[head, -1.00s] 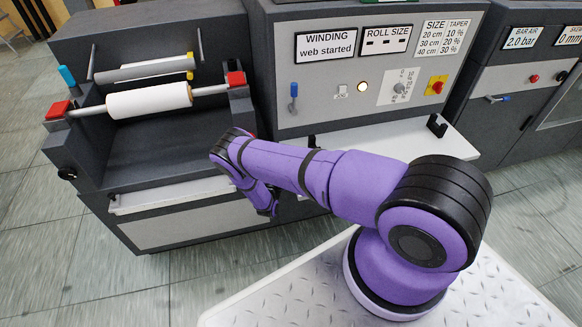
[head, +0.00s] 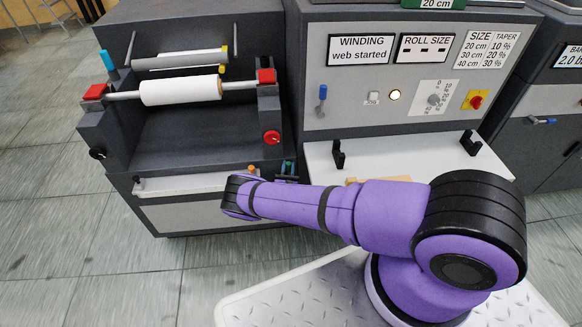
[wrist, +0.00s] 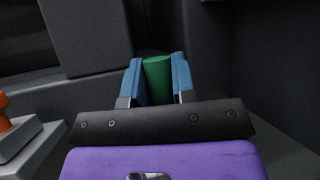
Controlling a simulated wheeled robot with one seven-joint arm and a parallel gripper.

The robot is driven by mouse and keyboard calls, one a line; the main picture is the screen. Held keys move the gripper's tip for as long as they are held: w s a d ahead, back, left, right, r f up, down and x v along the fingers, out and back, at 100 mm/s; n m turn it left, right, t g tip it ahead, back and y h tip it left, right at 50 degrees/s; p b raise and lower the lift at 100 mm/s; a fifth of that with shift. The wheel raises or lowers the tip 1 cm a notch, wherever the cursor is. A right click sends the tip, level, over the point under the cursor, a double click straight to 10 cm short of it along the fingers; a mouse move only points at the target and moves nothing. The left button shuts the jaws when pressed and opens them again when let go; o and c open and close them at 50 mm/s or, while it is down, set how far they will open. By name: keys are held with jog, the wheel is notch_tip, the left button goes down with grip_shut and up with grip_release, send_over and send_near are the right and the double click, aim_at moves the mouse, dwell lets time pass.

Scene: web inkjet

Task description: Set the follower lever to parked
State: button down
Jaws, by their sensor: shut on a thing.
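In the wrist view my gripper (wrist: 158,80) has its two blue fingers closed on either side of a green handle (wrist: 158,68), touching it. In the head view the blue fingertips (head: 286,168) show small at the lower right of the winder, just beyond my purple arm, which hides most of the gripper.
The winder (head: 170,130) holds a white roll (head: 180,91) between red blocks. A red knob (head: 271,137) sits above the fingers. An orange knob (wrist: 4,112) is at left in the wrist view. The control panel (head: 420,80) has a blue lever (head: 322,92). A white shelf (head: 400,152) projects below it.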

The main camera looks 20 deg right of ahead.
jog(key=shift+a, duration=0.1)
dwell(0.3)
jog(key=c, duration=1.2)
grip_release()
jog(key=v, duration=1.1)
